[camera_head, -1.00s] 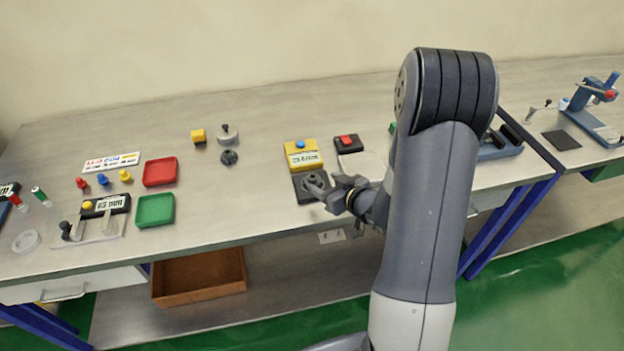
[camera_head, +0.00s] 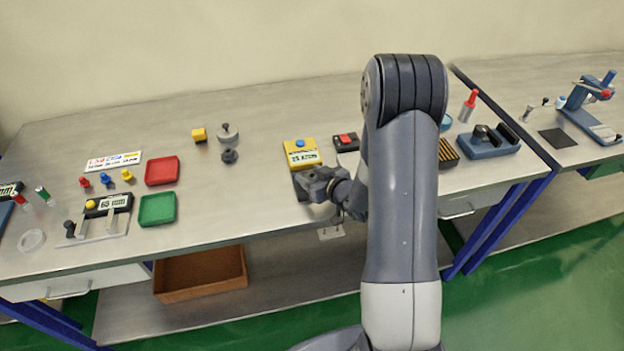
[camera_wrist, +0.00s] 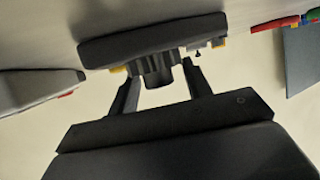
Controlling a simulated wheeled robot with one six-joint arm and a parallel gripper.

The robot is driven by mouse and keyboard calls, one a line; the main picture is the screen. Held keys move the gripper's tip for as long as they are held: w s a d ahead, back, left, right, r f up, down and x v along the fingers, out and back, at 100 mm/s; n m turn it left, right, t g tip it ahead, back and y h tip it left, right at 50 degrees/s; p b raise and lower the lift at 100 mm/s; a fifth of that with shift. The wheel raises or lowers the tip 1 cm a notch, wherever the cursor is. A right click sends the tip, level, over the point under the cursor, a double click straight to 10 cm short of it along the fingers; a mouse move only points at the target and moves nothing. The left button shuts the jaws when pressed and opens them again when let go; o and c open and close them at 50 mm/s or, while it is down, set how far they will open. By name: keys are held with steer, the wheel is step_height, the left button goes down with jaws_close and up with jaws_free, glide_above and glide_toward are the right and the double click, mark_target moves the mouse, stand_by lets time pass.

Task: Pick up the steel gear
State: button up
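My gripper (camera_head: 320,184) is low over the dark pad (camera_head: 300,190) in front of the yellow display device (camera_head: 302,153). In the wrist view my gripper (camera_wrist: 162,82) is open, a finger on each side of a dark, ribbed, round piece (camera_wrist: 157,68) that looks like the steel gear. The piece rests against a dark slab (camera_wrist: 150,36). Gaps show between it and the fingers, so it is not gripped. In the head view the gripper largely hides this piece.
A red-button box (camera_head: 346,141) stands close right of the yellow device. Red (camera_head: 162,170) and green (camera_head: 157,209) trays lie farther left. Bare bench separates them.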

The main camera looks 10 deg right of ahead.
mark_target(312, 175)
steer(key=shift+s+f, duration=0.1)
steer(key=shift+f, duration=0.05)
jaws_close()
stand_by(0.4)
step_height(312, 175, up, 10)
steer(key=shift+r, duration=0.15)
stand_by(0.4)
